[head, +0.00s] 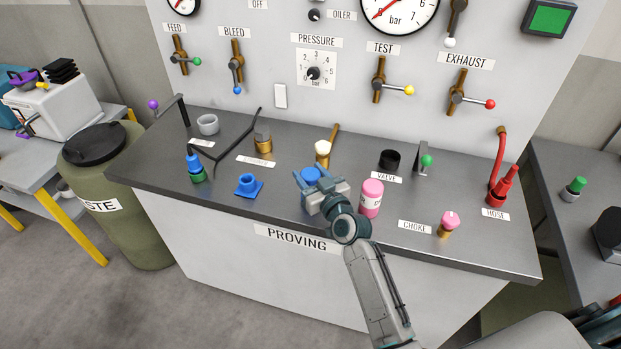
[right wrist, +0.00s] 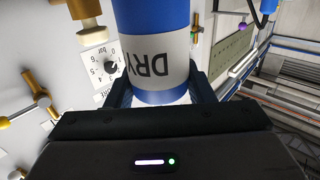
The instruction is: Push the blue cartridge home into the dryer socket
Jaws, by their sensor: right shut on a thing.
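The blue cartridge (head: 311,174) is in my right gripper (head: 313,184), above the front middle of the dark bench top in the head view. In the right wrist view the cartridge (right wrist: 153,20) is blue with a white band lettered DRY. The fingers (right wrist: 160,92) are shut around its lower part. The gripper hides most of the cartridge in the head view. I cannot tell which fitting is the dryer socket, or whether the cartridge touches one. My left gripper is not in view.
A pink-capped bottle (head: 371,197) stands close right of my right gripper. A cream-topped brass fitting (head: 323,151) is behind it. A blue flanged part (head: 249,186) and a green-and-blue bottle (head: 196,168) stand left. The bench front between gripper and blue part is clear.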

